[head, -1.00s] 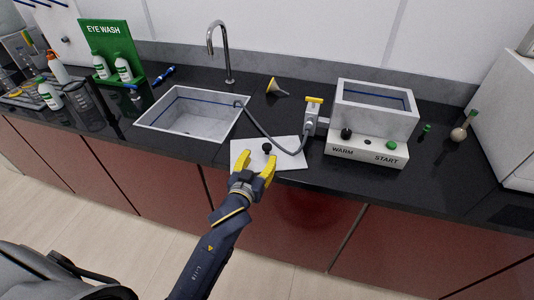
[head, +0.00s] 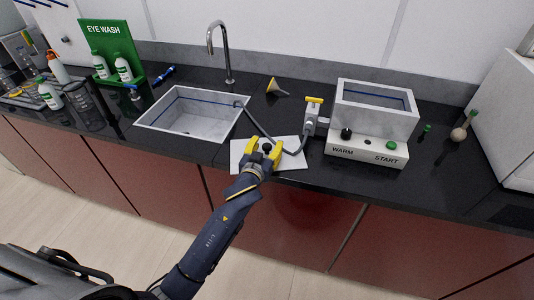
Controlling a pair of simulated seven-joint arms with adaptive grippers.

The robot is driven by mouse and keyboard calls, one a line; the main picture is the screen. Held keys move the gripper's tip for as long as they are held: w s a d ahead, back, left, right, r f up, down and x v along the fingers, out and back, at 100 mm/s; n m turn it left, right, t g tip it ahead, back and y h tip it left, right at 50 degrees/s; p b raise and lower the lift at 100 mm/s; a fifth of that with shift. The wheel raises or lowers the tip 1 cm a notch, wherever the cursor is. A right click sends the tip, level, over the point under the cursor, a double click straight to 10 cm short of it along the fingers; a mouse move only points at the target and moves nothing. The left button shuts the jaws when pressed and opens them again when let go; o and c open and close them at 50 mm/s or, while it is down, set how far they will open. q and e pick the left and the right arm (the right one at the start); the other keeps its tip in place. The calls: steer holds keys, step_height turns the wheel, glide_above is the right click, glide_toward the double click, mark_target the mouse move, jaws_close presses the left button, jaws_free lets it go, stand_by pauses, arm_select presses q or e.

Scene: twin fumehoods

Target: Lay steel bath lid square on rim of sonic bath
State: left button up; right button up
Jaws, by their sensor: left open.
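The steel bath lid (head: 292,157) is a flat pale plate with a black knob (head: 267,147). It lies on the dark counter between the sink and the bath, near the front edge. The sonic bath (head: 374,120) stands to the right, a grey open-topped box on a white base marked WARM and START. Its rim is uncovered. My left gripper (head: 264,147) is over the lid, its yellow fingers open on either side of the knob. I cannot tell whether they touch it. The gripper hides part of the lid. My right gripper is not in view.
A grey hose (head: 270,136) runs from the sink (head: 192,112) to a yellow-handled valve (head: 312,115) beside the bath, passing close behind the lid. A funnel (head: 277,87) lies behind. A round-bottom flask (head: 460,133) is right of the bath.

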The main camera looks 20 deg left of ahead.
arm_select(q)
steer(key=shift+c, duration=0.2)
jaws_close()
stand_by(0.5)
